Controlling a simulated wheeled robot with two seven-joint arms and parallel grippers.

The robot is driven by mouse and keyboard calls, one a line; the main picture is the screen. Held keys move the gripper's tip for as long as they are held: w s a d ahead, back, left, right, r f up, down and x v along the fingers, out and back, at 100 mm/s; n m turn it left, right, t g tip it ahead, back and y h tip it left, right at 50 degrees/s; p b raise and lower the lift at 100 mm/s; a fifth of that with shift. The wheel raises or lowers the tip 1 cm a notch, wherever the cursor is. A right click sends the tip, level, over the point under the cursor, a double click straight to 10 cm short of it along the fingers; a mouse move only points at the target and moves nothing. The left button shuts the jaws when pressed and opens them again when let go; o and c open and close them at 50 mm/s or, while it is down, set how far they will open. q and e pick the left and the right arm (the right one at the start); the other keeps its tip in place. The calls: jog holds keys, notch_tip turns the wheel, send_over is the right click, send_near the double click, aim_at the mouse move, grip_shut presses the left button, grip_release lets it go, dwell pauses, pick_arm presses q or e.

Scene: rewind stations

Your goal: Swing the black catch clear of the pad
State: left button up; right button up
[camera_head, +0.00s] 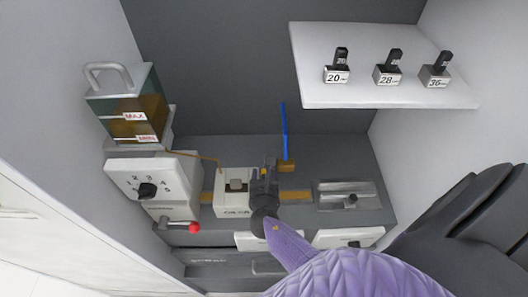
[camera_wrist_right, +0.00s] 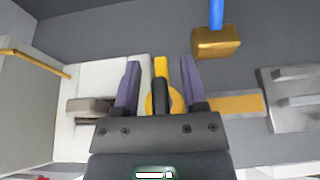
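A white station block (camera_head: 228,206) with a dark label stands on the grey bench; it also shows in the right wrist view (camera_wrist_right: 100,75). A grey-brown pad-like piece (camera_wrist_right: 88,106) sits in a dark slot of this block. My right gripper (camera_head: 264,172) is over the block's right side. In the right wrist view its two purple fingers (camera_wrist_right: 160,63) are apart. Between them is a narrow black piece, probably the catch (camera_wrist_right: 163,95), in front of a yellow part, with gaps on both sides. The head view hides this spot behind the gripper. My left gripper is not in view.
A metal plate (camera_head: 345,203) lies to the right. At left are an oil tank (camera_head: 150,106), a numbered dial box (camera_head: 160,176) and a red-knobbed lever (camera_head: 194,227). A shelf (camera_head: 312,72) holds labelled black-topped blocks.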

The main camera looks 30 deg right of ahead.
jog(key=shift+s+a+r, duration=0.15)
jog(key=shift+s+a, duration=0.05)
jog(key=shift+s, duration=0.1)
jog(key=p+v, duration=0.2)
jog(key=v, duration=0.7)
jog(key=shift+p, duration=0.35)
jog(key=shift+s, duration=0.1)
